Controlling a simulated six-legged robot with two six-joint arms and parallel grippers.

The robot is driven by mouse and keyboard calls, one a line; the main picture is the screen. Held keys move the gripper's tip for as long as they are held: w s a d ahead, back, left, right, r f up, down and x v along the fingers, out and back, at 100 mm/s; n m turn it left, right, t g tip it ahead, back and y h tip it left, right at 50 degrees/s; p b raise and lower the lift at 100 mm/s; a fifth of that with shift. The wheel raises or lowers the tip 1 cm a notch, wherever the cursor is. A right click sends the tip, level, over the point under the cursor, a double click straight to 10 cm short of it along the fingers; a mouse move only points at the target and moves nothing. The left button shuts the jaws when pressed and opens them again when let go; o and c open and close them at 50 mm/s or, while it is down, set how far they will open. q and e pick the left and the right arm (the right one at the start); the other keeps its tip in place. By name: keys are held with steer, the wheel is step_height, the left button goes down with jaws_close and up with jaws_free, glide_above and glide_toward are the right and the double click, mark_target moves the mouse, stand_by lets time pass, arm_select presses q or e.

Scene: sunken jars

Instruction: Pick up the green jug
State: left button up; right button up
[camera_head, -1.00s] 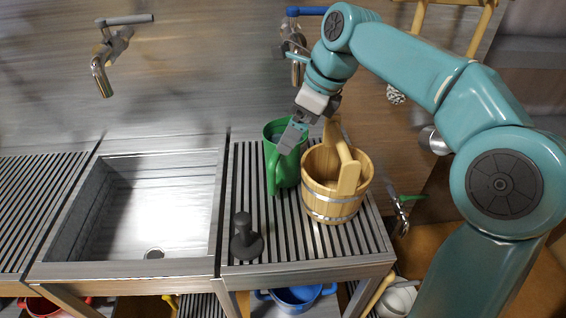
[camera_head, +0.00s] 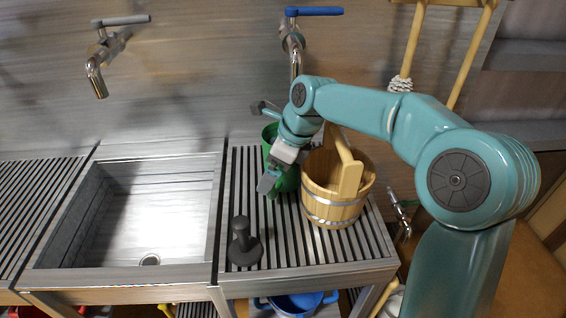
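The green jug (camera_head: 287,181) stands upright on the slatted counter, beside the wooden bucket. My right wrist and gripper cover much of it, and only parts of its rim and side show. My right gripper (camera_head: 266,146) is at the jug's upper part, with its two grey fingers spread wide. One finger is toward the back near the rim and the other is toward the front. I cannot tell whether either finger touches the jug. My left gripper is not in view.
The wooden bucket (camera_head: 335,205) with its raised handle stands close to the right of the jug. A dark grey plunger-like object (camera_head: 243,246) is in front. A sink basin (camera_head: 140,215) lies left. A blue-handled tap (camera_head: 293,42) is behind.

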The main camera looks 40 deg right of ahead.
jaws_close()
steer(key=shift+w+r, duration=0.1)
steer(key=shift+r, duration=0.05)
steer(key=shift+r, duration=0.15)
steer(key=shift+r+p, duration=0.45)
steer(key=shift+r, duration=1.25)
steer(key=w+a, duration=0.3)
steer(key=a, duration=0.5)
steer(key=w+a, duration=0.4)
steer(key=a, duration=0.4)
steer(key=shift+w+p, duration=0.25)
steer(key=shift+p, duration=0.15)
steer(key=shift+a+f, duration=0.1)
steer(key=shift+a, duration=0.05)
